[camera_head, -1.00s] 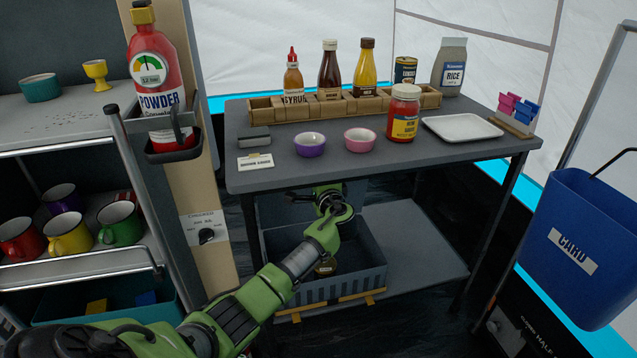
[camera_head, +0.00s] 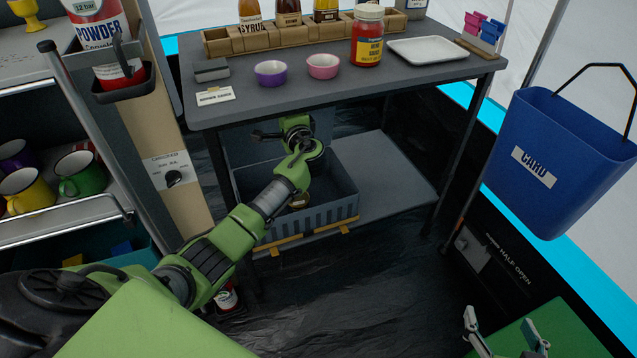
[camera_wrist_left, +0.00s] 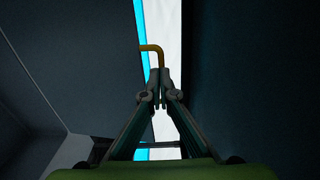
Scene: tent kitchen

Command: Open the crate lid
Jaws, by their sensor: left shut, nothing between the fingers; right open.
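The grey-blue crate (camera_head: 335,213) stands on the lower shelf under the table. Its top is open at the front, and a round item lies inside. A grey panel, seemingly its lid (camera_head: 240,148), stands upright at the back, partly hidden by my arm. My left gripper (camera_head: 262,135) is beside this panel, above the crate and under the tabletop. In the left wrist view its fingers (camera_wrist_left: 159,76) are shut and empty, close to a bent yellow handle (camera_wrist_left: 153,48); contact is unclear. My right gripper (camera_head: 503,328) is open and empty at the lower right.
The tabletop (camera_head: 330,98) sits low above the crate, with bowls, a jar and a tray on it. The lower shelf (camera_head: 390,185) is bare right of the crate. A mug shelf stands left; a blue card bin (camera_head: 560,160) hangs right.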

